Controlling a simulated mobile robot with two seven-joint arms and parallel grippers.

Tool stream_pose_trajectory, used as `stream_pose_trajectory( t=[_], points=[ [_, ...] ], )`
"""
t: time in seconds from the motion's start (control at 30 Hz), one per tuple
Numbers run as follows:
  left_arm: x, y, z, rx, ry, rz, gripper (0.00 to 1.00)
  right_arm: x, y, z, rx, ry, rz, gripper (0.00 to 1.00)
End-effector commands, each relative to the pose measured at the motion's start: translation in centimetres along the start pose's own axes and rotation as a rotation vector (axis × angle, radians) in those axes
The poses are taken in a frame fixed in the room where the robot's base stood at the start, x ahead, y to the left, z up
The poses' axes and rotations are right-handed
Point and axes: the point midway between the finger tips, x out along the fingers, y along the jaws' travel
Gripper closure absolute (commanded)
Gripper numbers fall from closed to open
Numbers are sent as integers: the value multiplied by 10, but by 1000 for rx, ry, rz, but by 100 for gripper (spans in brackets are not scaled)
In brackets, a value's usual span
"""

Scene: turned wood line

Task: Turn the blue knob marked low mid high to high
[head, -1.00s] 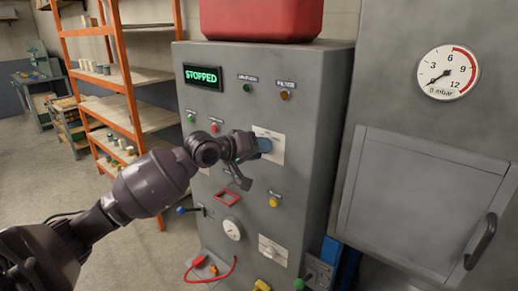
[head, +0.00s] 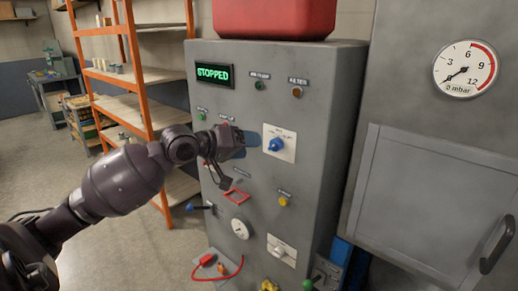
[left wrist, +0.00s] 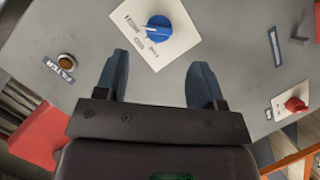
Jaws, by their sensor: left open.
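The blue knob (head: 277,145) sits on a white plate (head: 289,147) on the grey cabinet front; it also shows in the left wrist view (left wrist: 158,30). A white pointer line on it points roughly left in the wrist view, towards small printed marks too small to read. My left gripper (head: 252,139) is open and empty, its blue fingers just left of the knob in the head view. In the left wrist view the fingers (left wrist: 160,68) are spread apart, with the knob ahead of them, clear of both tips. My right gripper is not in view.
The cabinet display (head: 214,75) reads STOPPED. A yellow button (head: 283,201), a white dial (head: 239,226) and a white knob (head: 281,249) lie lower on the panel. A red knob (left wrist: 296,105) shows in the wrist view. An orange shelf rack (head: 138,75) stands left.

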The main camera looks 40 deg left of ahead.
Motion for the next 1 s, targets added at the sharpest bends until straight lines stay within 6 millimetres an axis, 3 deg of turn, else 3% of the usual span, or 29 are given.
stream_pose_trajectory(
  t=[0.3,1.0],
  points=[
    [-28,0,0,1,-1,-1,37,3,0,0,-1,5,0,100],
    [-30,0,0,8,0,0,37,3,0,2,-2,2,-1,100]
  ],
)
